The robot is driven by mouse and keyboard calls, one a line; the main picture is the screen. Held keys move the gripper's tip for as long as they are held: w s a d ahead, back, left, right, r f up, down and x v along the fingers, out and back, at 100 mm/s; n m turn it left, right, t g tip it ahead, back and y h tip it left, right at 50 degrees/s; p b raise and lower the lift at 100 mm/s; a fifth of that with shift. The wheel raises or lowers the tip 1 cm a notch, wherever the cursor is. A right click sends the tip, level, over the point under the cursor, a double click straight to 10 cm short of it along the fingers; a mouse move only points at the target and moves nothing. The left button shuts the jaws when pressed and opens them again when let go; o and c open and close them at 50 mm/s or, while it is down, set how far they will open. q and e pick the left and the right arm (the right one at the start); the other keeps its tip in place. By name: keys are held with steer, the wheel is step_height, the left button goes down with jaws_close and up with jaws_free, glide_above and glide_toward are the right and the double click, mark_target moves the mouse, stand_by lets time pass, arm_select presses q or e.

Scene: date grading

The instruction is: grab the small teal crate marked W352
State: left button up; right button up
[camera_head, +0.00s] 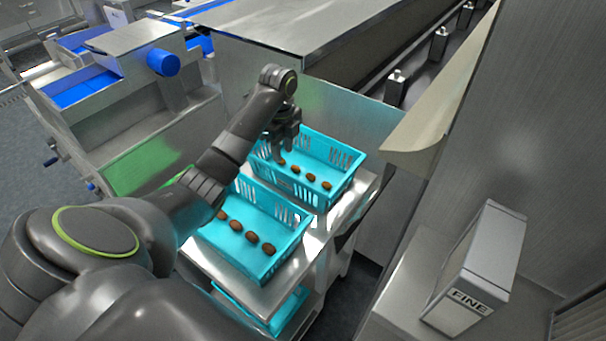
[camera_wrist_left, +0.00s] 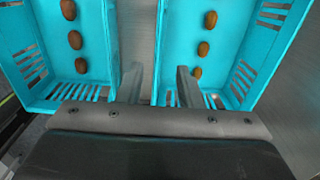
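Two teal slotted crates stand side by side on a metal cart: a far crate (camera_head: 335,191) and a near crate (camera_head: 262,274). Each holds a row of brown dates. No W352 marking is readable on either. My left gripper (camera_head: 284,150) is over the near-side wall of the far crate. In the left wrist view its two fingers (camera_wrist_left: 160,76) are apart, with a wall of the right-hand crate (camera_wrist_left: 162,40) between them in the picture. The left-hand crate (camera_wrist_left: 107,45) lies to the left of the fingers. Contact cannot be told. My right gripper is not in view.
Another teal crate (camera_head: 290,311) is partly visible on the cart's lower shelf. A grey box labelled FINE (camera_head: 492,250) stands on a surface at right. Metal machinery (camera_head: 310,35) rises behind the cart, and a cream chute (camera_head: 430,125) overhangs on the right.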

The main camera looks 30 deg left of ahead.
mark_target(283, 173)
arm_select(q)
step_height(283, 173, down, 4)
steer(key=b, duration=0.3)
steer(key=shift+f, duration=0.2)
steer(key=shift+f+b, duration=0.55)
steer(key=shift+b, duration=0.2)
steer(key=shift+a+f, duration=0.15)
steer(key=shift+f, duration=1)
steer(key=shift+a+f, duration=0.1)
steer(key=shift+f, duration=1)
jaws_close()
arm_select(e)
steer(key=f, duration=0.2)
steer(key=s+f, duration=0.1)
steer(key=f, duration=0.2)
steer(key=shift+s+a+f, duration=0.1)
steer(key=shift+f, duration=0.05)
arm_select(q)
steer(key=shift+s, duration=0.15)
